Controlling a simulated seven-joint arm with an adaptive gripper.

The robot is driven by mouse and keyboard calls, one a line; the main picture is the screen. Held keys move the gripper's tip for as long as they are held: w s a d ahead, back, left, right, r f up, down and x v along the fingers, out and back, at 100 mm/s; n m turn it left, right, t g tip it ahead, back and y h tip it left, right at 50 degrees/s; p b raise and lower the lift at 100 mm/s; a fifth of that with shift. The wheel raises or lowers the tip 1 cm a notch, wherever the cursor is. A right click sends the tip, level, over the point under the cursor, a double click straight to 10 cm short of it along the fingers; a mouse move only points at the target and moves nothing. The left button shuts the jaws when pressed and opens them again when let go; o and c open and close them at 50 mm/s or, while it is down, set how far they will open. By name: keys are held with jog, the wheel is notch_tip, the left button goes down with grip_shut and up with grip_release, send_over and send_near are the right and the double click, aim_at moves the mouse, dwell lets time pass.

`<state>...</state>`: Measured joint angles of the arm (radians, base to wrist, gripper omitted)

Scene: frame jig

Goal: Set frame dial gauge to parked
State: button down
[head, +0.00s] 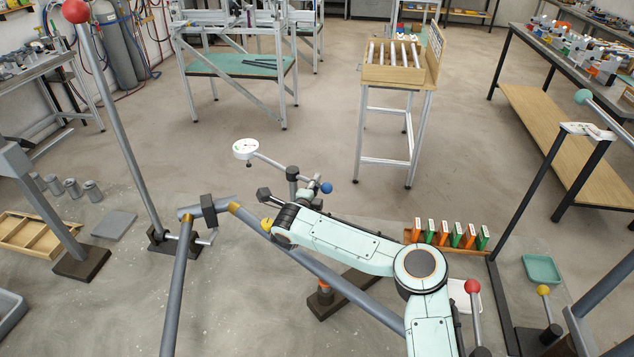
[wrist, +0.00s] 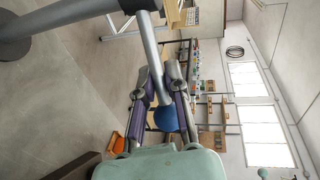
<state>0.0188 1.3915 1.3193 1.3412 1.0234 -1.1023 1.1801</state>
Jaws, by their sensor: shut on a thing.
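The dial gauge (head: 246,149) has a round white face and sits on the far left end of a grey swing arm (head: 270,162). The arm runs to a dark pivot post (head: 292,176) on the frame. A blue ball knob (head: 326,188) is on the opposite side of the pivot. It also shows in the wrist view, at the near end of a grey rod (wrist: 150,45). My gripper (wrist: 158,72) is shut on the blue-knobbed rod, one finger on each side. In the head view my wrist partly hides the contact. The dial reading is too small to tell.
A tall lever with a red ball (head: 75,11) stands left. The grey frame tube (head: 330,282) runs below my arm. Orange, white and green blocks (head: 446,234) stand in a row to the right. A roller stand (head: 392,75) is behind. The floor beyond the gauge is open.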

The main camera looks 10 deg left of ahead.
jog(key=shift+a, duration=0.15)
jog(key=c, duration=1.1)
grip_release()
jog(key=shift+s, duration=0.1)
jog(key=v, duration=0.5)
jog(key=f+v, duration=0.1)
jog(key=v, duration=0.3)
jog(key=f+v, duration=0.1)
jog(key=v, duration=0.4)
jog(key=shift+s, duration=0.55)
